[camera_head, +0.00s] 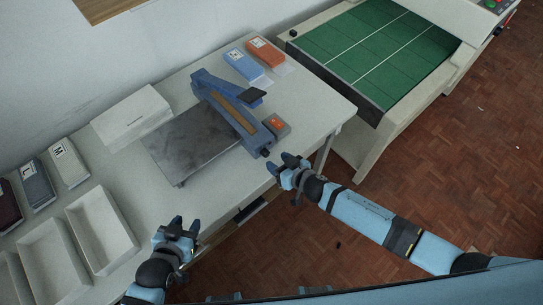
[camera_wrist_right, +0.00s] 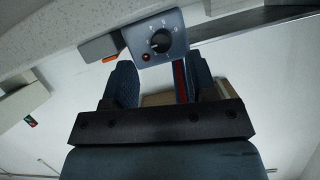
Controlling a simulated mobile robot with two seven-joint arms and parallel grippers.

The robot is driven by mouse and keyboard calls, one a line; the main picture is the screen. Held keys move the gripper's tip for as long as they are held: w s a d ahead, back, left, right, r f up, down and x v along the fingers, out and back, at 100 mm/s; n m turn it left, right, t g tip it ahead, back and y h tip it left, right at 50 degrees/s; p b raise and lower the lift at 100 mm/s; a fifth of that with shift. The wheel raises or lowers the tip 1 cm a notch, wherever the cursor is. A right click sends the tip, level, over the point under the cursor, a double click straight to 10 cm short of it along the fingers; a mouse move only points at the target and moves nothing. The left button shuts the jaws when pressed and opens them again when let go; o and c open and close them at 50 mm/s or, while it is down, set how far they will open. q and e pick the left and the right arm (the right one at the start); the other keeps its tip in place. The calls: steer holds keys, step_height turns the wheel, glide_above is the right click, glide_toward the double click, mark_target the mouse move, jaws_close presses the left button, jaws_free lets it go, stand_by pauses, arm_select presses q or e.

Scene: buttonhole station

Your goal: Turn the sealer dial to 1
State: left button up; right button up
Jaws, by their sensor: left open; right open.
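The blue sealer (camera_head: 228,104) stands on the white table with its arm pointing toward me. Its dial (camera_head: 265,153) is a small black knob on the near end. In the right wrist view the dial (camera_wrist_right: 160,41) sits on a grey panel with printed marks around it and a red light at its lower left. I cannot read the setting surely. My right gripper (camera_head: 281,162) is open and empty, just right of and apart from the dial; its fingers (camera_wrist_right: 160,85) show below the panel in the wrist view. My left gripper (camera_head: 181,226) is open and empty at the table's front edge.
A grey metal plate (camera_head: 190,143) lies left of the sealer arm, and a grey box with an orange top (camera_head: 277,125) is beside it. White trays (camera_head: 101,228) stand at the left.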

mark_target(267, 156)
steer(key=shift+x, duration=1.95)
arm_select(q)
steer(key=shift+a, duration=0.1)
arm_select(e)
steer(key=c, duration=0.9)
arm_select(q)
steer(key=shift+f, duration=0.2)
arm_select(e)
steer(key=shift+s, duration=0.1)
